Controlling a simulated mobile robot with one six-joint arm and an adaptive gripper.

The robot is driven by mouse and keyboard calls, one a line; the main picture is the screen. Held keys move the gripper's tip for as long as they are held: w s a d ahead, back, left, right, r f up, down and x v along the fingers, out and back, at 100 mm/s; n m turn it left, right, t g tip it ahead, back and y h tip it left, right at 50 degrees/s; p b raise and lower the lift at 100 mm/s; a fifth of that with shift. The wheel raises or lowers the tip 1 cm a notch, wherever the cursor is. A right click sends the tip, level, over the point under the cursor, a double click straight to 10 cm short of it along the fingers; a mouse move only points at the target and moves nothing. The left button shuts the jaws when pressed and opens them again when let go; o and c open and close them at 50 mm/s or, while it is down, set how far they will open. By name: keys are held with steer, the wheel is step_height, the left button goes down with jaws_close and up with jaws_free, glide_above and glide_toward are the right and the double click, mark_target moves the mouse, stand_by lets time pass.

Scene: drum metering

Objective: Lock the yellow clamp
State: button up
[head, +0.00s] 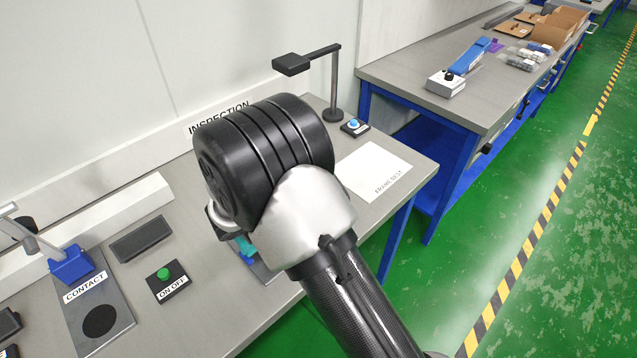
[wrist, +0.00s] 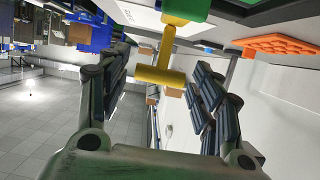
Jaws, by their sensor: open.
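The yellow clamp (wrist: 160,76) shows in the wrist view as a T-shaped handle, with its stem running up to a green block (wrist: 185,9). My gripper (wrist: 158,88) is open, with one dark finger on each side. The yellow crossbar appears between the fingers; I cannot tell whether either finger touches it. In the head view my own arm hides the gripper and the yellow clamp.
On the bench are a green button box (head: 165,281), a CONTACT plate (head: 92,335), a FRAME TEST sheet (head: 376,172) and a lamp stand (head: 335,85).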

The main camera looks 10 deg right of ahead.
steer(key=shift+r, duration=0.1)
step_height(320, 180, up, 10)
stand_by(0.6)
stand_by(0.4)
